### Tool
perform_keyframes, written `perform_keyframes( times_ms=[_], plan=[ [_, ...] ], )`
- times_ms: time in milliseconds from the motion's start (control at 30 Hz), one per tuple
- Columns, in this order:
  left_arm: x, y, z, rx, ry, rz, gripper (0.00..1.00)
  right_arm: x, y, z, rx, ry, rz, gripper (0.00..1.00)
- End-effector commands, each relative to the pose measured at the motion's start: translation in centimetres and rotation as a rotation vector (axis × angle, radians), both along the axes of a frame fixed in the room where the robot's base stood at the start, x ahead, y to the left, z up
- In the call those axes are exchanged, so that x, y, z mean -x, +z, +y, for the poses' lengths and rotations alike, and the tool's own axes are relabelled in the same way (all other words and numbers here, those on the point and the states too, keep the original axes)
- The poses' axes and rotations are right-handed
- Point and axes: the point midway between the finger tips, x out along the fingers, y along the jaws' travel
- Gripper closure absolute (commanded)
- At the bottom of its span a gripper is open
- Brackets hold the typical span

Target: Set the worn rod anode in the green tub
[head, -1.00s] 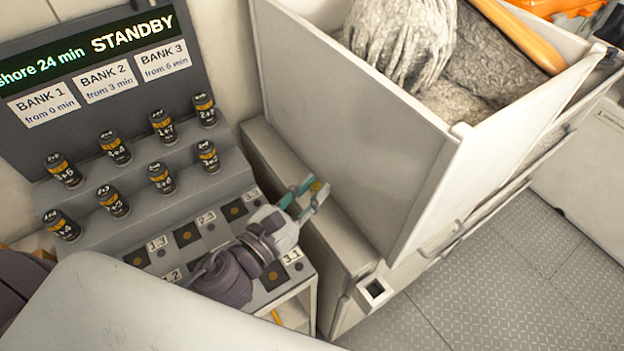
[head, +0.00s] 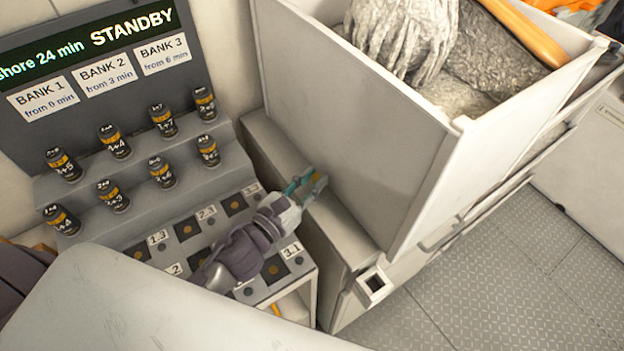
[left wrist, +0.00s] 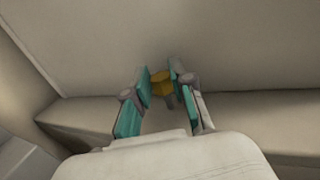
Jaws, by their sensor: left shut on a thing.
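My left gripper (head: 306,187) has teal finger pads and reaches over the pale ledge beside the white bin. It is shut on a small brass-coloured piece (head: 320,183). The piece also shows in the left wrist view (left wrist: 161,86), between the fingertips and close to the bin wall. Only its blocky, faceted end shows, so I cannot tell whether it is the end of the worn rod anode. I see no green tub in these views. My right gripper is not in view.
The tall white bin (head: 350,130) holds grey gloves (head: 405,40) and an orange handle. A stepped rack (head: 225,165) with several dark labelled cylinders stands at left under a STANDBY display (head: 90,55). Numbered sockets lie beneath my left arm. The chequered floor (head: 500,270) at right is clear.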

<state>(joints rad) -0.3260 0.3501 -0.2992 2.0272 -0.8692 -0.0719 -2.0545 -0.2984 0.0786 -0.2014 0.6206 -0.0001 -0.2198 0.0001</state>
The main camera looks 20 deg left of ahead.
Motion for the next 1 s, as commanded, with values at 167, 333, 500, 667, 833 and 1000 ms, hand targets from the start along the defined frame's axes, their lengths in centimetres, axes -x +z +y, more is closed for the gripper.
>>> perform_keyframes(
  times_ms=[167,333,500,667,833,1000],
  plan=[
    [0.0,-0.1,0.0,0.000,0.000,-0.001,1.00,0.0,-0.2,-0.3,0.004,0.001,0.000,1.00],
    [0.0,-0.2,0.0,-0.001,0.000,0.000,0.58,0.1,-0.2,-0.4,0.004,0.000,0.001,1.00],
    [0.0,-0.2,0.0,0.000,0.000,0.000,0.52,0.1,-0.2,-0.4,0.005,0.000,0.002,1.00],
    [0.0,-0.1,0.0,0.000,0.000,0.000,0.52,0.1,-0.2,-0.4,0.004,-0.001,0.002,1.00],
    [1.1,-0.3,0.4,0.000,0.001,0.002,0.52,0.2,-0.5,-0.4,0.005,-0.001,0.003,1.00],
    [4.3,-0.5,1.5,0.001,0.000,0.004,0.52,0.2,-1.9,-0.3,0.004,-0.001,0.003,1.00]
  ],
)
